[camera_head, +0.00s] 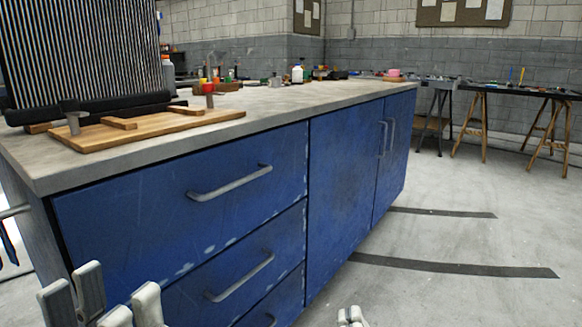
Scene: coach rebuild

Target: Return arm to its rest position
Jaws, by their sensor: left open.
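My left gripper (103,294) shows at the bottom left, in front of the blue drawers. Its pale grey fingers stand apart with nothing between them, and its lower part is cut off by the picture's edge. The tip of my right gripper (351,317) just shows at the bottom edge, over the floor. Too little of it is in view to tell whether it is open or shut. Both grippers are low, below the level of the worktop.
A blue cabinet (345,165) with drawers, doors and protruding handles stands close in front. On its grey worktop (275,101) are a wooden board (160,128), a large finned panel (80,52) and small items. Bare floor (460,240) lies right; a trestle table (500,90) stands behind.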

